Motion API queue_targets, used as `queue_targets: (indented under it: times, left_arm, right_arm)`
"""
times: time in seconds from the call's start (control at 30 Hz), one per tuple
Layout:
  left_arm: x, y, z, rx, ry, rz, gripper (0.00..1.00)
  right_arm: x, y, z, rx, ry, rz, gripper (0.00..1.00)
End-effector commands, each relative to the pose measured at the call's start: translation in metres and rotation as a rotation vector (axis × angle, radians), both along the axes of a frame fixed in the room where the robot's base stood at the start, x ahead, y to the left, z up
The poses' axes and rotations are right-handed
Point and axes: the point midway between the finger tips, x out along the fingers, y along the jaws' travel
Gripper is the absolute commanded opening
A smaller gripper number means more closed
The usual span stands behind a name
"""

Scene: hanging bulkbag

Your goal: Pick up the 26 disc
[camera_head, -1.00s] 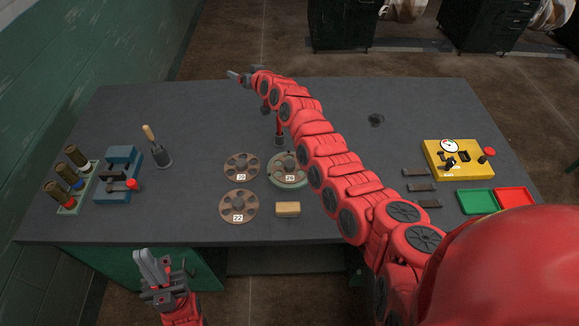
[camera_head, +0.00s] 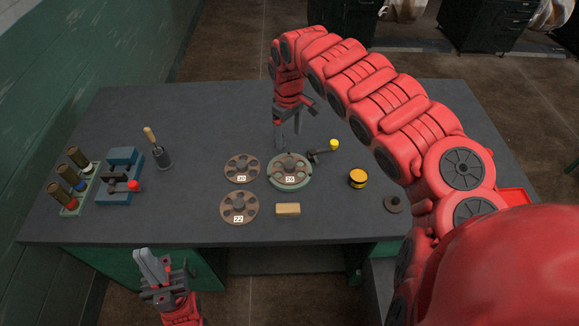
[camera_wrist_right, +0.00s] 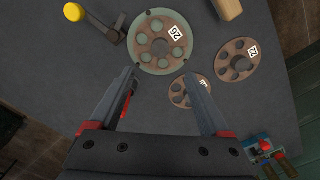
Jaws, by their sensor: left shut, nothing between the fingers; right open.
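The 26 disc (camera_head: 288,163) is brown with round holes and a central knob. It lies on a round green base (camera_head: 275,183) in the middle of the table. In the right wrist view the 26 disc (camera_wrist_right: 146,38) is just beyond the fingertips, nearly between them in line. My right gripper (camera_head: 287,145) is open and empty, pointing down just behind the disc; it also shows in the wrist view (camera_wrist_right: 160,74). My left gripper (camera_head: 152,268) is shut and empty, in front of the table's near left edge.
The 30 disc (camera_head: 241,162) and the 22 disc (camera_head: 238,213) lie to the left. A wooden block (camera_head: 288,209) lies in front. A yellow-knobbed lever (camera_head: 322,151) stands close right of the green base. A yellow canister (camera_head: 357,179) is farther right.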

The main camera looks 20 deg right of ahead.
Motion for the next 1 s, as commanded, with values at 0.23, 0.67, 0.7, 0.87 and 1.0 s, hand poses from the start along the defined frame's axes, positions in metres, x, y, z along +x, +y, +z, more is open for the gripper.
queue_targets:
  times: [0.23, 0.67, 0.7, 0.87, 1.0]
  left_arm:
    - [0.0, 0.0, 0.013, 0.0, 0.0, 0.0, 0.0]
    - [0.0, 0.0, 0.026, 0.0, 0.0, 0.0, 0.0]
    - [0.0, 0.0, 0.029, 0.0, 0.0, 0.0, 0.0]
    - [0.0, 0.0, 0.033, 0.0, 0.0, 0.0, 0.0]
    - [0.0, 0.0, 0.034, 0.0, 0.0, 0.0, 0.0]
  right_arm:
    - [-0.002, 0.003, -0.053, 0.005, 0.003, 0.001, 0.81]
    - [-0.002, 0.001, -0.087, 0.004, -0.003, 0.001, 0.81]
    - [-0.003, 0.001, -0.092, 0.005, -0.003, 0.0, 0.81]
    - [-0.004, 0.001, -0.115, 0.006, -0.004, 0.002, 0.81]
    - [-0.004, -0.001, -0.124, 0.002, -0.004, 0.0, 0.81]
